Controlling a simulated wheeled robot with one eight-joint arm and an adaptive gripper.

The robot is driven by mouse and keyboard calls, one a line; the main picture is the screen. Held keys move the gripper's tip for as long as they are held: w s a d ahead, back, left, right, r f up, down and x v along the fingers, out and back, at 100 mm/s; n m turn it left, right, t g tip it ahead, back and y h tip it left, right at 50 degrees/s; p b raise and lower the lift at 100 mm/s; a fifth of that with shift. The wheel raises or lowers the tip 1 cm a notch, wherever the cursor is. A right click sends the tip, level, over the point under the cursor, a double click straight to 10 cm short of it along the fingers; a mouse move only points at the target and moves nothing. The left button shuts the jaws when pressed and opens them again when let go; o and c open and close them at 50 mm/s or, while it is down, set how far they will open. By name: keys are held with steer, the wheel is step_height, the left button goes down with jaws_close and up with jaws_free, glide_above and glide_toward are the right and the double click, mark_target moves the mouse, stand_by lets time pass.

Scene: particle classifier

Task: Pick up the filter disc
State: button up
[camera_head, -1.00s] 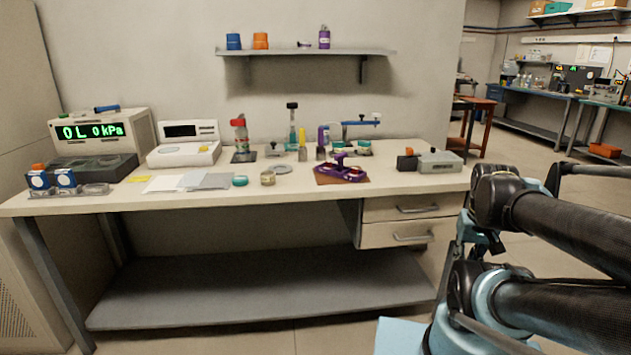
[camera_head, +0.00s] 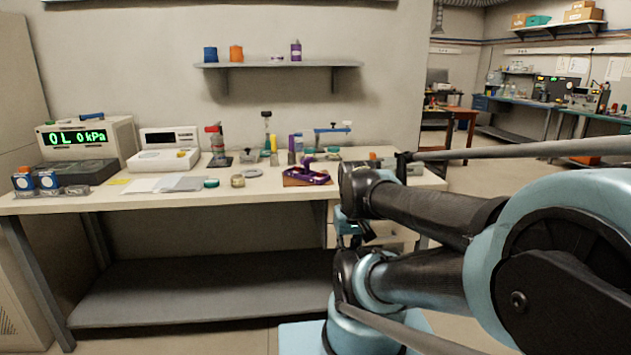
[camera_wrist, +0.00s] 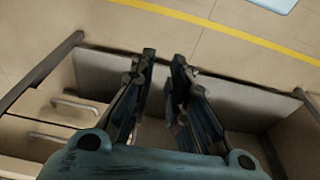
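A thin pale grey disc (camera_head: 250,172) lies flat on the workbench (camera_head: 120,205) in the head view, just behind a small brass-coloured round tin (camera_head: 238,181). It looks like the filter disc, though it is too small to be sure. My gripper (camera_wrist: 164,58) shows in the wrist view with its two fingers apart and nothing between them. It points down past the bench's drawers and lower shelf, away from the bench top. In the head view my arm covers the right end of the bench, and the fingers cannot be made out. No disc shows in the wrist view.
Grey sheets (camera_head: 183,184) and a teal lid (camera_head: 211,184) lie left of the tin. A purple device (camera_head: 312,178) stands on a brown mat to the right. Floor right of the bench is open.

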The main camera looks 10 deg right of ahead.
step_height(320, 180, up, 24)
steer(key=m+t+y, duration=0.1)
steer(key=m+y, duration=0.2)
steer(key=m, duration=2.4)
glide_above(319, 172)
steer(key=s+d, duration=0.4)
steer(key=d, duration=0.1)
steer(key=x, duration=1.6)
steer(key=shift+a, duration=0.3)
steer(key=shift+c, duration=0.6)
jaws_close()
